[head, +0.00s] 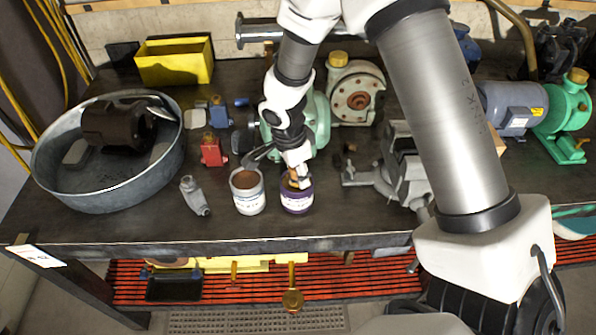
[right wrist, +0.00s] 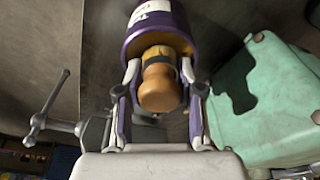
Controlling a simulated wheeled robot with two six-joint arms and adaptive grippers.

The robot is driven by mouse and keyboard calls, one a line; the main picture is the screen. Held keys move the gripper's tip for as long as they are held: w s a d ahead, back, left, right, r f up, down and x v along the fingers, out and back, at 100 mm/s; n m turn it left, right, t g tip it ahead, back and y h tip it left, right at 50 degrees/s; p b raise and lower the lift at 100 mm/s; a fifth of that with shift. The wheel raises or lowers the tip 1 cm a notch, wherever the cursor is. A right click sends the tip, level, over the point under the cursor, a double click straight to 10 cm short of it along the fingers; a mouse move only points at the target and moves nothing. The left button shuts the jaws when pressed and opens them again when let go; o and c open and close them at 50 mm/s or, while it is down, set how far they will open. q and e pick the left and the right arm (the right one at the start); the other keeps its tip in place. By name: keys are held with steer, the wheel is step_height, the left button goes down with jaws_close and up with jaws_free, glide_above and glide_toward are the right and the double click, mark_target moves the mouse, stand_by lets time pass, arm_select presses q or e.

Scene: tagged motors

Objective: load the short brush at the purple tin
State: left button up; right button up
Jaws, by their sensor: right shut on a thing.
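The purple tin (head: 296,201) stands near the table's front edge, with a white label. In the right wrist view the purple tin (right wrist: 150,18) shows just past the fingertips. My right gripper (head: 299,171) is above the tin, pointing down. In the right wrist view my right gripper (right wrist: 160,76) is shut on the short brush (right wrist: 160,88), by its rounded wooden handle. The brush's lower end is at the tin's mouth; its bristles are hidden, so I cannot tell how deep they sit. My left gripper is out of view.
A white-grey tin (head: 248,204) with brown contents stands just left of the purple tin. A grey fitting (head: 195,196), a red block (head: 213,152) and a round metal tub (head: 60,188) lie further left. A grey vise (head: 400,172) is right; a green pump housing (head: 316,122) stands behind.

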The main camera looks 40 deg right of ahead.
steer(key=shift+r+p, duration=2.05)
steer(key=shift+r, duration=1.45)
steer(key=shift+f, duration=0.1)
